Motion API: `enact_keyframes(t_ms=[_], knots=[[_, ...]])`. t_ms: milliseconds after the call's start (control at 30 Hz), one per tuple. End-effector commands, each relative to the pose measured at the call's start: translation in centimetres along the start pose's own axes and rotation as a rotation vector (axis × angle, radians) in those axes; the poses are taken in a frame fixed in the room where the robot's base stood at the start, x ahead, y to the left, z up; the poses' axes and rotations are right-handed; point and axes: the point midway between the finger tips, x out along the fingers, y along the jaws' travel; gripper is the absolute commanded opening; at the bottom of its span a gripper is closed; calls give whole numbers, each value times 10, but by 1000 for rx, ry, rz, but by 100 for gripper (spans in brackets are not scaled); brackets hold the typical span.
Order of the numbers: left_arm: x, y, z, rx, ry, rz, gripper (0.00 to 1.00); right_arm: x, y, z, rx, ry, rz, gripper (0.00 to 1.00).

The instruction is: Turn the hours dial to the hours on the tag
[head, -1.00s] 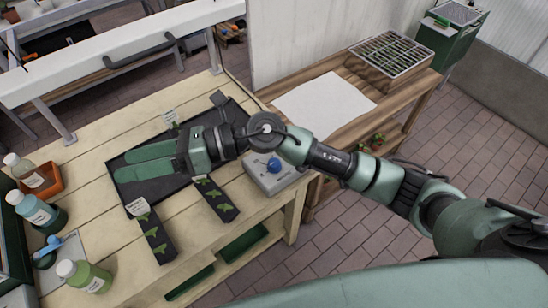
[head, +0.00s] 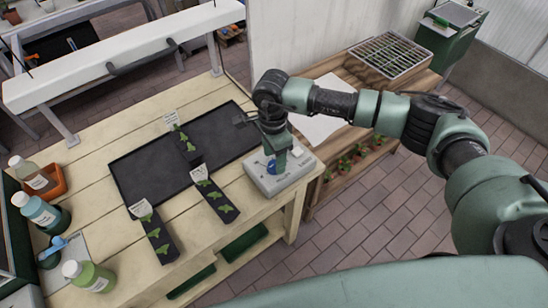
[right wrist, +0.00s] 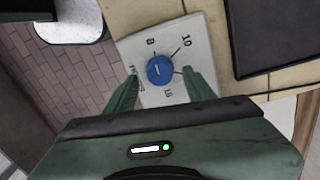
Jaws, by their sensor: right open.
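A blue hours dial (head: 271,166) sits on a light grey box (head: 290,181) at the table's right front corner. In the right wrist view, the dial (right wrist: 160,70) carries a short white mark, and printed numbers surround it; 8 and 10 are readable, the lower ones are not clear. My right gripper (right wrist: 160,77) points down, open, with one green finger on each side of the dial; I cannot tell whether they touch it. In the head view the right gripper (head: 277,160) hides part of the box. White tags (head: 141,208) stand on the seedling strips, their print too small to read. My left gripper is out of view.
A black tray (head: 150,170) lies left of the box, with a seedling strip (head: 186,147) in it. Two more strips lie in front. Bottles (head: 40,213) stand at the left edge. A lower bench with a white sheet and wire-topped tray (head: 390,53) is behind right.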

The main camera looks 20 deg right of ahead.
Motion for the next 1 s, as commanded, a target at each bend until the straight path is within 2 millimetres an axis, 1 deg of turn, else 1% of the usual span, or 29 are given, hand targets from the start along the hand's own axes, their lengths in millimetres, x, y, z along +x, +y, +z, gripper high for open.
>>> enact_keyframes(t_ms=[33, 100, 200, 467, 567, 600, 667, 1000], knots=[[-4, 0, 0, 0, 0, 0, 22, 5, 0, 0, 1, -1, 2, 54], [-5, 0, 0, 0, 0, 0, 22, 12, 0, 0, 1, -2, 1, 54], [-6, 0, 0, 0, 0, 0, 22, 18, 0, 0, 2, -2, 0, 54], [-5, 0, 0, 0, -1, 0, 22, 20, 0, 1, 1, -2, -1, 54], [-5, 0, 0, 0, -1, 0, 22, 20, 0, 1, 1, -3, -1, 29], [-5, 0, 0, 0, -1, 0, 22, 20, 0, 1, 1, -3, -1, 18], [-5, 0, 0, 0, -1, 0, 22, 20, 0, 1, 1, -3, -1, 1], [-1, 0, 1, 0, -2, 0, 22, 21, 0, 1, 37, -4, -2, 0]])
